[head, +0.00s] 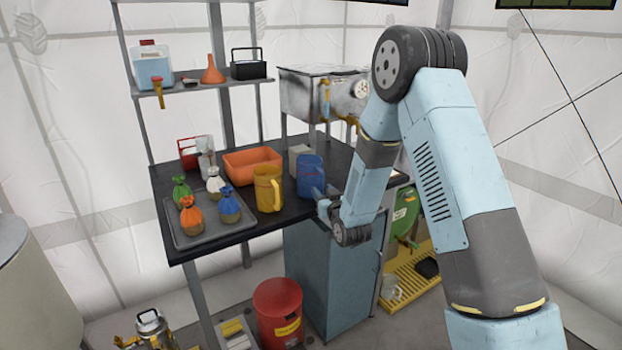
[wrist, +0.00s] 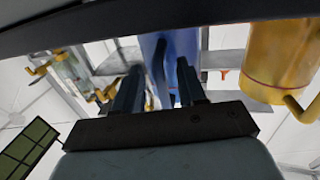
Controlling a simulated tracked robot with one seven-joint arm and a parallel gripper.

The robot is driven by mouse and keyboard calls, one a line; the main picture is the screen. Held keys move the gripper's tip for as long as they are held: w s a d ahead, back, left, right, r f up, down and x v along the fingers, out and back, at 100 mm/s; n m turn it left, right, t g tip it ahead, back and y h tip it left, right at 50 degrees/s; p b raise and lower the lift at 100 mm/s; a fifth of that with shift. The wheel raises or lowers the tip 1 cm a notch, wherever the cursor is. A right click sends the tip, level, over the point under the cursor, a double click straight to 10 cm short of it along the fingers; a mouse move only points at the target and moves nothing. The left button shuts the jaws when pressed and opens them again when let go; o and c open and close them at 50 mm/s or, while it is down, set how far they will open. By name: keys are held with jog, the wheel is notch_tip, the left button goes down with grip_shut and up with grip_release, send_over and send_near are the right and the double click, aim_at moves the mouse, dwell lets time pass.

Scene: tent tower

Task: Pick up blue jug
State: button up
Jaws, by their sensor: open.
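The blue jug (head: 308,170) stands upright on the dark table, to the right of the yellow jug (head: 267,190). My gripper (head: 320,194) is at table height, close against the near right side of the blue jug, and my arm partly hides it in the head view. In the wrist view, my two fingers (wrist: 159,82) are apart, with the blue jug (wrist: 183,48) just beyond them. The jug's handle seems to lie between the fingers; I cannot tell whether they touch it. The yellow jug (wrist: 278,55) is to the right in the wrist view.
A grey tray (head: 182,242) with several tied bags is at the table's left. An orange bin (head: 236,157) stands behind the yellow jug. A small beige box (head: 297,152) is behind the blue jug. A grey metal machine (head: 305,96) stands at the back. A red can (head: 278,305) is below.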

jog(key=shift+w+a, duration=0.25)
jog(key=shift+w, duration=0.4)
grip_shut()
